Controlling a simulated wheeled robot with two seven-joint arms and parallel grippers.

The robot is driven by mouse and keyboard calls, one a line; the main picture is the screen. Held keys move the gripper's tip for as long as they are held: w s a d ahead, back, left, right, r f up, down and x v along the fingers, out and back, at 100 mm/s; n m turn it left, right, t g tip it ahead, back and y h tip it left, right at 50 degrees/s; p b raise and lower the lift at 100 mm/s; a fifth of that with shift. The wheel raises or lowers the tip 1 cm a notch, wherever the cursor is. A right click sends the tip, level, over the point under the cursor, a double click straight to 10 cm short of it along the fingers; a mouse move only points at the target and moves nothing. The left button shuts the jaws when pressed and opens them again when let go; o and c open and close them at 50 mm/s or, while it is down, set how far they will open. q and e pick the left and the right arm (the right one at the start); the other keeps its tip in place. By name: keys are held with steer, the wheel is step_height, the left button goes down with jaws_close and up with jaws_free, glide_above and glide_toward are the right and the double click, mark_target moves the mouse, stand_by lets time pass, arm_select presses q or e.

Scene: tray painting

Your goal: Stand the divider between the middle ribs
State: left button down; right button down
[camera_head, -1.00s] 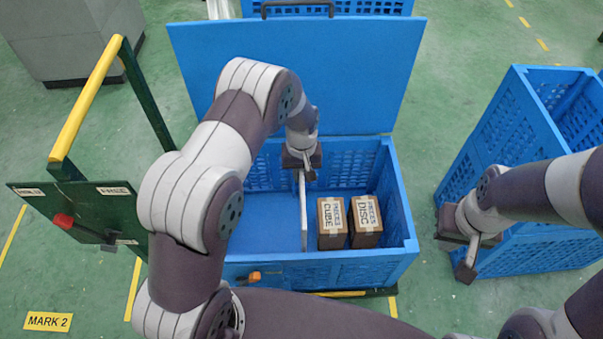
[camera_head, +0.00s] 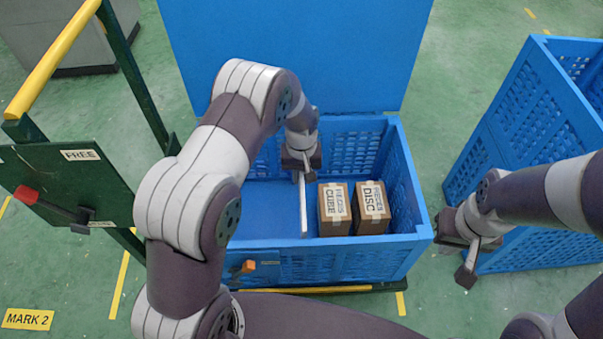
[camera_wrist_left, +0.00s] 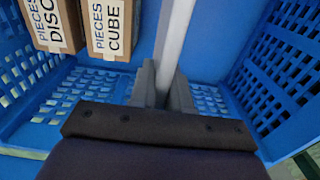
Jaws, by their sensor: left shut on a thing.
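The divider (camera_head: 303,208) is a thin pale panel, upright inside the blue crate (camera_head: 418,195), left of two cartons. My left gripper (camera_head: 301,174) is shut on its upper edge. In the left wrist view, the divider (camera_wrist_left: 176,35) runs between the two fingers (camera_wrist_left: 163,92). Whether its lower edge touches the crate floor I cannot tell. The ribs cannot be made out; my left arm covers part of the crate's left side. My right gripper (camera_head: 460,258) is beside the crate, outside its right wall, away from the divider; its fingers are unclear.
The cartons marked CUBE (camera_head: 334,209) and DISC (camera_head: 371,208) stand close to the divider's right. The crate's raised blue lid (camera_head: 300,55) is behind. Another blue crate (camera_head: 530,130) stands right. The crate floor left of the divider is bare.

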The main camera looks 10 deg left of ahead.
arm_select(q)
step_height(320, 180, down, 9)
steer(key=b, duration=0.8)
steer(key=shift+f, duration=0.5)
steer(key=c, duration=1)
jaws_free()
